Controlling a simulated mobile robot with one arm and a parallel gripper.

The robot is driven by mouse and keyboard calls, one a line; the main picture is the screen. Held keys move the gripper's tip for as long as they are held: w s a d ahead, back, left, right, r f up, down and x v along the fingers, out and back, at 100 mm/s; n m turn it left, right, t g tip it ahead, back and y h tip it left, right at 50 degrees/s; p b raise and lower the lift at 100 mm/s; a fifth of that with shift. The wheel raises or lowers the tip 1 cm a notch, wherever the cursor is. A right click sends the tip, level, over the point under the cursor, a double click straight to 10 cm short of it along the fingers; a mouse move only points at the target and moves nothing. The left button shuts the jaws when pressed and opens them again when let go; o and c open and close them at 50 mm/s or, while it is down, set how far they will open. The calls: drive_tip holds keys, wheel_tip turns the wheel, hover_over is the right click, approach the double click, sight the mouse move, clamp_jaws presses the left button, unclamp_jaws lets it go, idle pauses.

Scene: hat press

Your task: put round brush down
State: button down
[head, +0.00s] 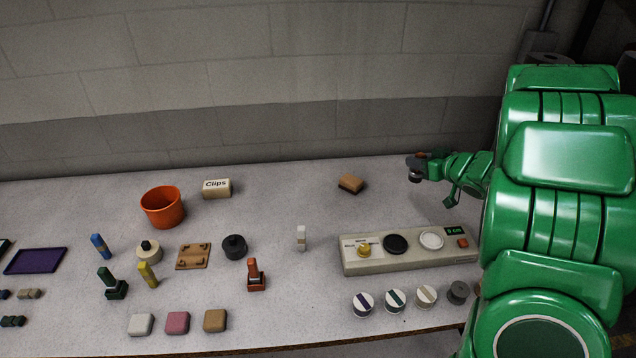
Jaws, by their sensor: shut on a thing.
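My gripper (430,168) is at the right, at the end of my green arm, over the back right part of the table. It is shut on a small dark round thing with a pale lower band, which I take for the round brush (415,172). The brush is at the left tip of the gripper, and its far side is partly hidden. I cannot tell whether it touches the table.
A brown block (351,184) lies left of the gripper. In front is a long beige panel (390,263) with round pads; several striped round pots stand before it. An orange bucket (162,208), a Clips box (217,188) and small tools fill the left.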

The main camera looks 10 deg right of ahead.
drive_tip(key=a+n+g+y, duration=0.3)
drive_tip(key=a+n+y, duration=0.1)
drive_tip(key=a, duration=2.8)
drive_tip(key=shift+w+a+f, duration=0.5)
drive_tip(key=shift+w+f, duration=1.15)
drive_tip(key=shift+w, duration=0.55)
drive_tip(key=shift+w+a+f, duration=0.55)
drive_tip(key=shift+w+f, duration=1.15)
drive_tip(key=shift+w, duration=0.5)
drive_tip(key=shift+w+a+f, duration=0.5)
drive_tip(key=shift+w+f, duration=1.15)
drive_tip(key=shift+w, duration=0.55)
drive_tip(key=shift+f, duration=1.45)
drive_tip(key=shift+f, duration=0.15)
drive_tip(key=c, duration=0.9)
unclamp_jaws()
drive_tip(key=shift+o, duration=0.2)
